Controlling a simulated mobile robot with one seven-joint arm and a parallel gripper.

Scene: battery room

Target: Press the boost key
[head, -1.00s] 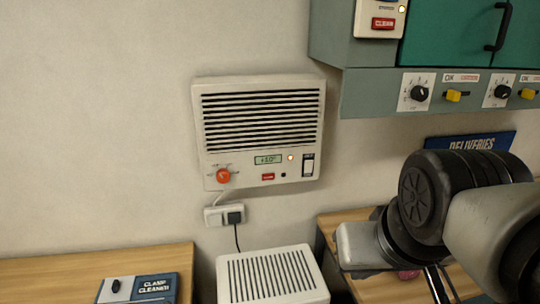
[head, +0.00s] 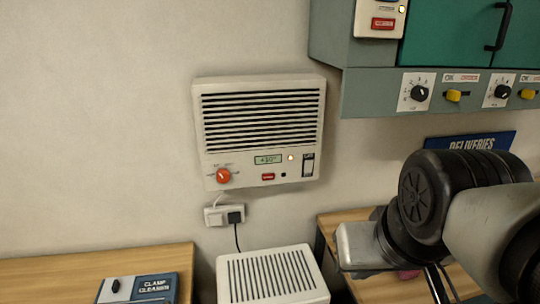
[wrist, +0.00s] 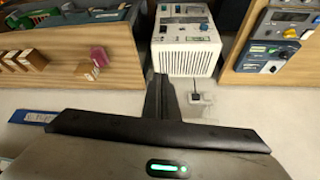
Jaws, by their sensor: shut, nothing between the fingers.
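A cream wall heater (head: 214,140) with dark slats hangs on the wall in the middle of the head view. Its lower panel has an orange-red knob (head: 223,175), a small display (head: 268,160), a lit lamp (head: 291,157), a red key (head: 268,177) and a rocker switch (head: 308,165). The red key's lettering is too small to read, so I cannot confirm it is the boost key. My gripper's fingers (wrist: 160,88) are shut and empty in the wrist view. In the head view my arm is at the lower right, apart from the heater.
A green-fronted cabinet (head: 450,35) with knobs and yellow levers overhangs the right side. A white slatted box (head: 225,280) stands below the heater, between two wooden benches. A socket with a plug (head: 236,217) sits under the heater. The wall to the left is clear.

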